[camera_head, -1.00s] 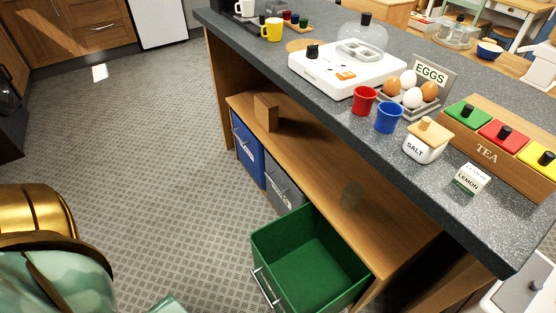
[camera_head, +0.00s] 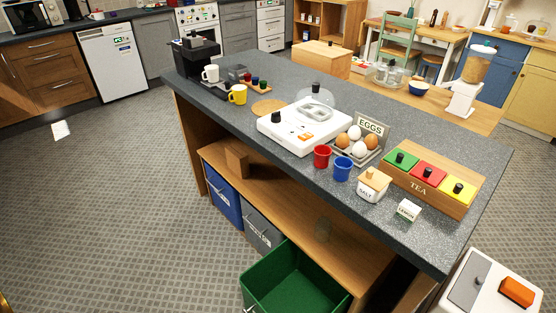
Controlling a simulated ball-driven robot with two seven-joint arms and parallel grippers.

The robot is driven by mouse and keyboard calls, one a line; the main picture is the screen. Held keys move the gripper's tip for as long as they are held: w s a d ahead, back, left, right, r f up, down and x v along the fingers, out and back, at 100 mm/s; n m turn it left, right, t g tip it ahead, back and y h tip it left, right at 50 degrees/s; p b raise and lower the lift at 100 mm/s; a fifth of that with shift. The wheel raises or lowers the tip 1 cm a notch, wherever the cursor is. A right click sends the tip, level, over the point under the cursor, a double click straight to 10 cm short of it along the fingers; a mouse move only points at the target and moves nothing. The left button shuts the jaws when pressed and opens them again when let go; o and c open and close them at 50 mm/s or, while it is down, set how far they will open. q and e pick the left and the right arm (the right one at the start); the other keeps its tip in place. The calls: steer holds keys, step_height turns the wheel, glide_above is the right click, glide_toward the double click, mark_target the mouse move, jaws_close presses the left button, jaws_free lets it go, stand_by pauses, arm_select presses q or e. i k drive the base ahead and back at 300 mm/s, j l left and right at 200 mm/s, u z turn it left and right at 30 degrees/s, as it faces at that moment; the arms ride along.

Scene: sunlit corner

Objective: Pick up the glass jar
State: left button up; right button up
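I cannot tell which one the task means. Neither of my grippers is in view.
The dark counter (camera_head: 430,235) holds a white appliance (camera_head: 290,134), an egg tray, red and blue cups, a salt pot, a tea box (camera_head: 452,200) and mugs. The green drawer (camera_head: 290,285) sticks out below the shelf.

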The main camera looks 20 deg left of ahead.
mark_target(323, 227)
steer(key=k+u, duration=0.2)
steer(key=u, duration=0.15)
steer(key=k+j+u, duration=0.15)
steer(key=u, duration=0.25)
